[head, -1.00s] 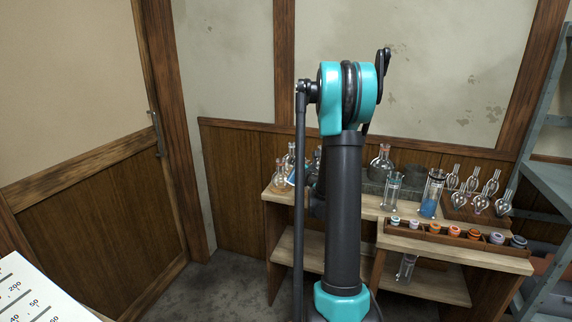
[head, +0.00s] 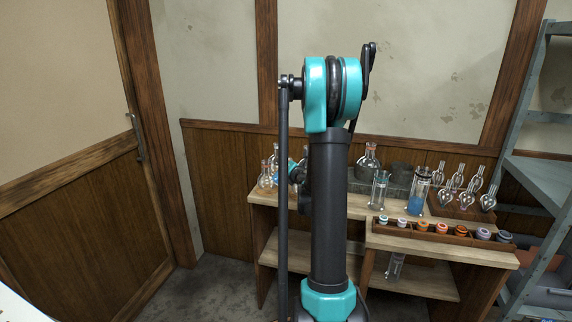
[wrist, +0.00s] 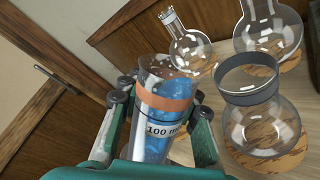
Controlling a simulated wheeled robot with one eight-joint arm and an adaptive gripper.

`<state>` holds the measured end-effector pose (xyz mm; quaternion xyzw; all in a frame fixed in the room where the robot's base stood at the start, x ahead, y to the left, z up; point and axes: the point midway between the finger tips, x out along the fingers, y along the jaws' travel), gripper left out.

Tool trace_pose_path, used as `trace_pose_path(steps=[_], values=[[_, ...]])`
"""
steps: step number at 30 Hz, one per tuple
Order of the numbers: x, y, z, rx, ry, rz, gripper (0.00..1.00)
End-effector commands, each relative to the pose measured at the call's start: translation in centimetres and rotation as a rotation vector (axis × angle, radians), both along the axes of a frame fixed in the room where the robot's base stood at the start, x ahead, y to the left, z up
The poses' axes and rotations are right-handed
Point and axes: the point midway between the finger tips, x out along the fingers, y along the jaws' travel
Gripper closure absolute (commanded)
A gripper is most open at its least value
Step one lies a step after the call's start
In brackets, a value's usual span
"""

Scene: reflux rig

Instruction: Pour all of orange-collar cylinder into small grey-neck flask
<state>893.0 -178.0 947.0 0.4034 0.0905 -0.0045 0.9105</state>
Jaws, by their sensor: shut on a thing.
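My gripper (wrist: 160,98) is shut on the orange-collar cylinder (wrist: 158,122), a clear glass vessel with blue liquid and a "100" label. Its mouth points toward the top of the wrist view, near a round flask with a pale neck ring (wrist: 190,48). A round clear flask with a dark grey neck (wrist: 262,118) stands right of my gripper on a wooden coaster. It looks empty, and the cylinder's mouth is not over it. In the head view my gripper (head: 297,173) is mostly hidden behind my arm, at the left end of the bench.
Another round flask (wrist: 270,25) stands behind on the bench. In the head view, a clear cylinder (head: 379,190) and a blue-filled one (head: 417,192) stand right of my arm. A rack of coloured collars (head: 445,232) lines the front; bulbed glassware (head: 466,188) stands behind.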

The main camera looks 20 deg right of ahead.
Motion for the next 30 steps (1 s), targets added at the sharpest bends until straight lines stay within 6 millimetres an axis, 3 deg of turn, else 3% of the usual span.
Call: trace_pose_path(steps=[15,30], values=[[-3.0,7.7,-2.2,0.000,0.000,0.126,1.00],[-4.8,11.0,-2.9,0.001,0.000,0.184,1.00]])
